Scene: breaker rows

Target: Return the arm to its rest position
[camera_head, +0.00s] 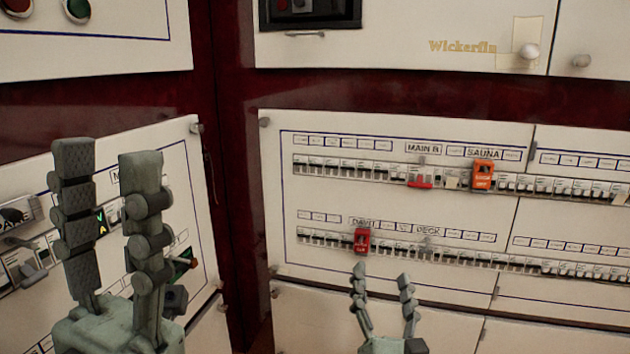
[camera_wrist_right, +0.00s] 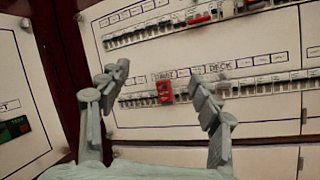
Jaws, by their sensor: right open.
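My right gripper (camera_head: 383,285) is open and empty in the head view, at the lower middle, in front of the panel below the lower breaker row. Its spread fingers also show in the right wrist view (camera_wrist_right: 162,88), with a gap between them. My left gripper (camera_head: 108,170) stands upright at the left, its two fingers apart with nothing between them. The breaker panel (camera_head: 350,280) carries two breaker rows. A red lockout (camera_head: 361,241) sits on the lower row under the DAVIT label; it also shows in the right wrist view (camera_wrist_right: 164,92). An orange lockout (camera_head: 483,175) sits under SAUNA.
A red breaker handle (camera_head: 420,184) shows on the upper row under MAIN B. Another panel (camera_head: 180,150) on the left wall stands partly behind my left gripper. A dark red frame (camera_head: 235,200) separates the panels. A round knob (camera_head: 529,52) is at the upper right.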

